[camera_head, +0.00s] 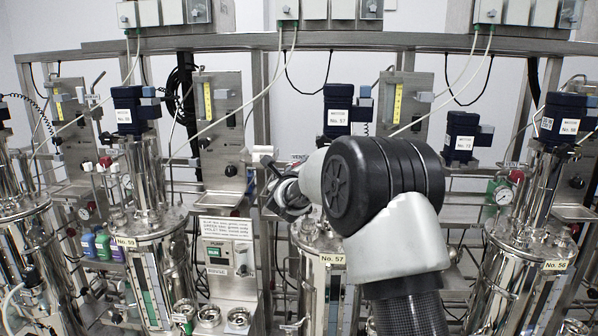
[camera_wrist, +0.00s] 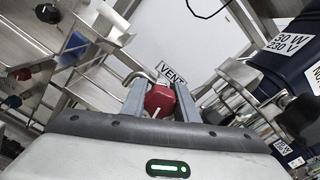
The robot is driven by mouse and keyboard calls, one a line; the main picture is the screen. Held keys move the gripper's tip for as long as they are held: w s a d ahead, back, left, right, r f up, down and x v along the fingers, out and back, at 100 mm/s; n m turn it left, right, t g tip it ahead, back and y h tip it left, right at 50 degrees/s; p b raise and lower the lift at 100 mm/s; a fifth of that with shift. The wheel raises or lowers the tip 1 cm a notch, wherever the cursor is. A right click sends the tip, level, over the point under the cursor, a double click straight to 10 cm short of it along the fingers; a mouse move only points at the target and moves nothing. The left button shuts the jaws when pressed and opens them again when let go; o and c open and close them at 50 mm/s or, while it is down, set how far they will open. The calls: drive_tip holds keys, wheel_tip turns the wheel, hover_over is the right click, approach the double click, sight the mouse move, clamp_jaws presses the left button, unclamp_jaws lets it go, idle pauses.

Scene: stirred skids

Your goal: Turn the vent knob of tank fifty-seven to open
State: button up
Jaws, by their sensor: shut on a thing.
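Tank fifty-seven (camera_head: 308,238) stands behind my arm in the head view, with a yellow "No. 57" label (camera_head: 332,259) on its front. Its dark blue stirrer motor (camera_head: 338,97) is above. In the wrist view, a red knob (camera_wrist: 160,101) with a white mark sits below a "VENT" sign (camera_wrist: 171,74). My gripper (camera_wrist: 160,92) is shut on this knob, one finger on each side. In the head view my gripper (camera_head: 287,190) is at the tank's upper left, and the knob is hidden there.
Tank fifty-nine (camera_head: 160,262) stands to the left and tank fifty-six (camera_head: 515,272) to the right. Metal frame bars and a motor (camera_wrist: 290,62) crowd close around my gripper.

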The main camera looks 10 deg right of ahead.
drive_tip(key=n+b, duration=0.2)
drive_tip(key=n, duration=0.2)
drive_tip(key=shift+f+n, duration=0.1)
drive_tip(key=shift+n, duration=0.2)
drive_tip(key=n, duration=0.4)
drive_tip(key=shift+n, duration=0.3)
drive_tip(key=n, duration=0.5)
drive_tip(key=shift+p, duration=0.3)
drive_tip(key=n+p, duration=0.1)
drive_tip(key=n, duration=0.3)
drive_tip(key=shift+n, duration=0.6)
drive_tip(key=o, duration=1.1)
drive_tip(key=shift+s, duration=0.1)
drive_tip(key=v, duration=1.7)
drive_tip(key=shift+s+a, duration=0.1)
